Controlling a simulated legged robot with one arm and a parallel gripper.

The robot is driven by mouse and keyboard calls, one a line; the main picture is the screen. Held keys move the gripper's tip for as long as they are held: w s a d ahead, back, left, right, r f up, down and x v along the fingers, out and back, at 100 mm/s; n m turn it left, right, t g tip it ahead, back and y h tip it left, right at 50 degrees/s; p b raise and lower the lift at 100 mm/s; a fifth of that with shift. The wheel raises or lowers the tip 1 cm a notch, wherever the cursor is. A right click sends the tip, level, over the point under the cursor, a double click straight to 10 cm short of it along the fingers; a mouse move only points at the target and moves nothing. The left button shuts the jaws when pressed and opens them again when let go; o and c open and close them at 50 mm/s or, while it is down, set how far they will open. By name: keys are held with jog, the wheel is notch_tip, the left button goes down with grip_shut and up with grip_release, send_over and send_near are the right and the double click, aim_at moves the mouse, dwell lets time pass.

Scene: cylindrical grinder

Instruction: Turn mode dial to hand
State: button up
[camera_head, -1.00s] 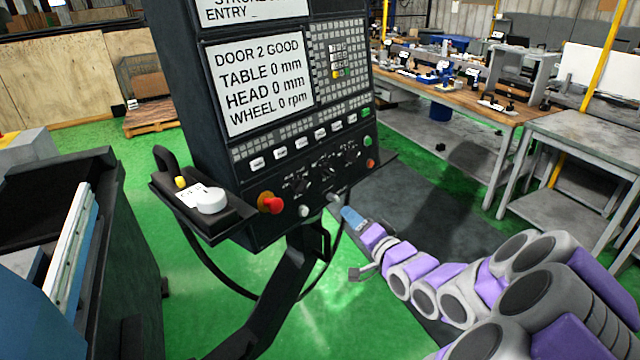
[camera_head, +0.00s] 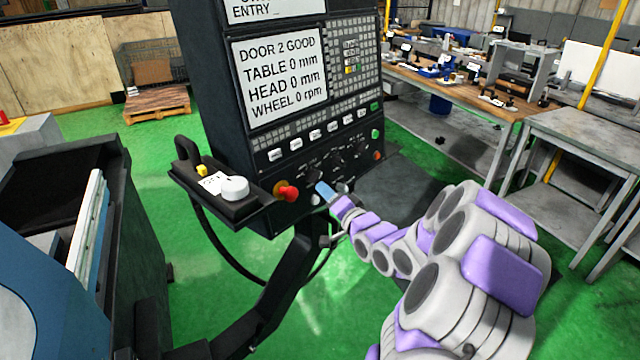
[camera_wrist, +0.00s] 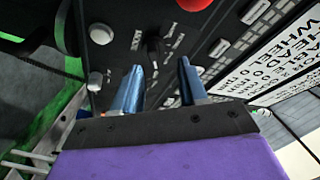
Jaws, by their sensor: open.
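My gripper (camera_head: 322,190) is open at the lower front of the black control panel (camera_head: 262,180), right of the red button (camera_head: 289,193). In the wrist view, its two blue fingers (camera_wrist: 160,80) point at the panel with a gap between them. A black dial (camera_wrist: 153,45) with small white labels around it shows ahead of that gap. The fingers look apart from it, and nothing is held. In the head view, black dials (camera_head: 335,158) sit in a row above my gripper. Their labels are too small to read, so I cannot tell the dial's setting.
White knobs (camera_wrist: 101,33) and the red button (camera_wrist: 194,4) are close to the dial. A side shelf with a white handwheel (camera_head: 235,188) juts out left of the panel. A workbench (camera_head: 460,95) stands at the back right. Green floor is open below.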

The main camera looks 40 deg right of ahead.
aim_at(319, 180)
jog(key=w, duration=0.3)
jog(key=w+d, duration=0.1)
jog(key=w, duration=0.2)
jog(key=shift+w+d+f, duration=0.1)
jog(key=shift+w+d, duration=0.05)
jog(key=shift+w, duration=0.25)
jog(key=shift+c, duration=0.3)
jog(key=shift+d, duration=0.2)
jog(key=shift+c, duration=0.9)
jog(key=shift+d+f, duration=0.2)
jog(key=shift+d, duration=0.7)
jog(key=shift+c, duration=1.4)
jog(key=shift+s, duration=0.1)
grip_shut()
jog(key=shift+a, duration=0.4)
jog(key=shift+f, duration=0.1)
